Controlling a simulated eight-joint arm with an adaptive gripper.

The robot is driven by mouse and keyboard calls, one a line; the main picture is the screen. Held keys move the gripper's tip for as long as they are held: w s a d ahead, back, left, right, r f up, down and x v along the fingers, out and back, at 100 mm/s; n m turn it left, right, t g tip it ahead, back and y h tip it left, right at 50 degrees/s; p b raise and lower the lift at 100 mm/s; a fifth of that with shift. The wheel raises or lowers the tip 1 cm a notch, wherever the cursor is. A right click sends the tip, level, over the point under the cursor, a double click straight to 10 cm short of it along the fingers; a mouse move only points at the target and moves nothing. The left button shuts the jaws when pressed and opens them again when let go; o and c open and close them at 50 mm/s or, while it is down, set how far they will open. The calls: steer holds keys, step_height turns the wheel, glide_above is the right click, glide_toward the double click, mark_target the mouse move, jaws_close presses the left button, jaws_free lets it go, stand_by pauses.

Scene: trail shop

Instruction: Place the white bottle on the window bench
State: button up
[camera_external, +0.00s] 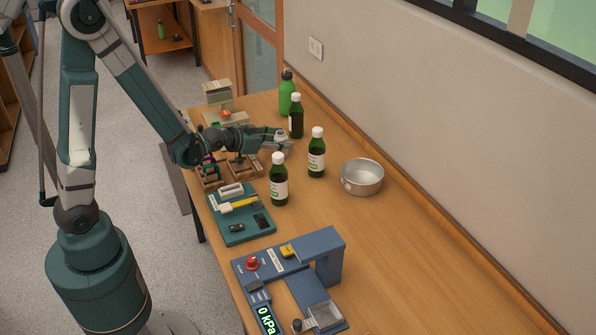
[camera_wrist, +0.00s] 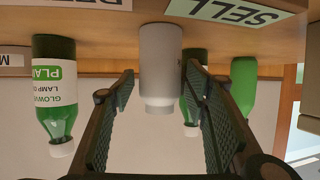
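The white bottle (camera_wrist: 160,62) looks pale grey in the wrist view, which is upside down. It stands upright on the wooden bench, between and near the tips of my gripper's fingers (camera_wrist: 158,85), with a gap on each side. My gripper (camera_external: 284,146) is open and low over the bench in the external view. Only a small pale part of the bottle (camera_external: 281,134) shows there; the fingers hide the rest. The wooden bench (camera_external: 400,255) runs along the wall below the window; I cannot tell whether it is the window bench.
Green bottles with white caps (camera_external: 279,182) (camera_external: 317,155) (camera_external: 296,118) and a plain green bottle (camera_external: 288,95) stand close by. A metal pan (camera_external: 362,177), a tool tray (camera_external: 240,222) and a blue device (camera_external: 318,258) are nearer. The right front of the bench is clear.

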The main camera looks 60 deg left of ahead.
steer(key=shift+r, duration=0.2)
steer(key=shift+p+v, duration=1.05)
steer(key=shift+v, duration=2.7)
steer(key=shift+d, duration=0.1)
steer(key=s+d+r+m+g+h, duration=0.1)
steer(key=s+d+r+g+h, duration=0.15)
steer(key=s+d+r, duration=0.6)
steer(key=s+d+r+g, duration=0.1)
steer(key=s+d+g, duration=0.1)
steer(key=s, duration=0.7)
steer(key=s+d+m+g, duration=0.1)
steer(key=s+d, duration=0.3)
steer(key=s, duration=0.6)
steer(key=shift+d+r+g, duration=0.25)
steer(key=shift+r+g, duration=0.1)
steer(key=shift+g, duration=0.1)
steer(key=shift+o, duration=0.5)
steer(key=shift+w, duration=0.2)
